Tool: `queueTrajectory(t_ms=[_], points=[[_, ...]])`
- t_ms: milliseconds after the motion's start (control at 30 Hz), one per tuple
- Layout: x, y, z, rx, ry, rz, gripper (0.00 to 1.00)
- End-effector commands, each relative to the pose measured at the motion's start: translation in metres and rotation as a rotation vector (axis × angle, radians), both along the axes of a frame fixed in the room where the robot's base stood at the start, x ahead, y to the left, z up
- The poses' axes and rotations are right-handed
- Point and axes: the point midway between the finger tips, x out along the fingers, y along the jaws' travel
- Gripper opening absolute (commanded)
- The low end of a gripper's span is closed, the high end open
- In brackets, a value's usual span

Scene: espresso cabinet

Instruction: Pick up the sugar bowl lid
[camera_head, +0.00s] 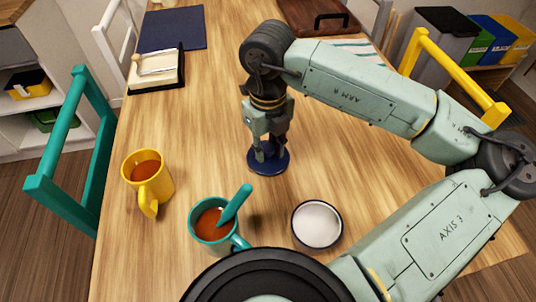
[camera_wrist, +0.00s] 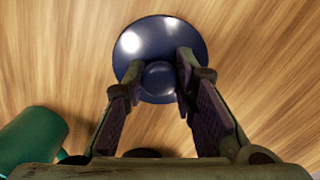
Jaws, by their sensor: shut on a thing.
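The sugar bowl lid is a round, glossy dark blue disc with a knob; it shows in the head view (camera_head: 268,160) under my gripper and in the wrist view (camera_wrist: 160,32). My gripper (camera_head: 267,143) points down, and its two fingers in the wrist view (camera_wrist: 160,75) are closed around the knob at the lid's middle. I cannot tell whether the lid touches the table or hangs just above it. A round bowl (camera_head: 317,224) with a dark rim and white inside stands open, nearer and to the right of the lid.
A teal mug (camera_head: 204,236) with brown drink and a teal spoon stands front left of the lid. A yellow mug (camera_head: 158,187) stands further left. A dark tray with a pale block (camera_head: 157,69), a blue mat (camera_head: 173,28) and a wooden board (camera_head: 312,14) lie further back on the wooden table.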

Motion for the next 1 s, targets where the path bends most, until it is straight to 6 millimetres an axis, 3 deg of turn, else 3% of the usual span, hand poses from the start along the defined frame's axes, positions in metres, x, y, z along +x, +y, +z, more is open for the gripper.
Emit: queueTrajectory(t_ms=[267, 567, 667, 1000], points=[[0.000, 0.000, 0.000, 0.000, 0.000, 0.000, 0.00], [0.000, 0.000, 0.002, -0.001, -0.001, 0.000, 0.00], [0.001, 0.000, 0.012, -0.001, -0.004, -0.001, 0.00], [0.001, 0.000, 0.077, -0.001, -0.003, -0.001, 0.00]])
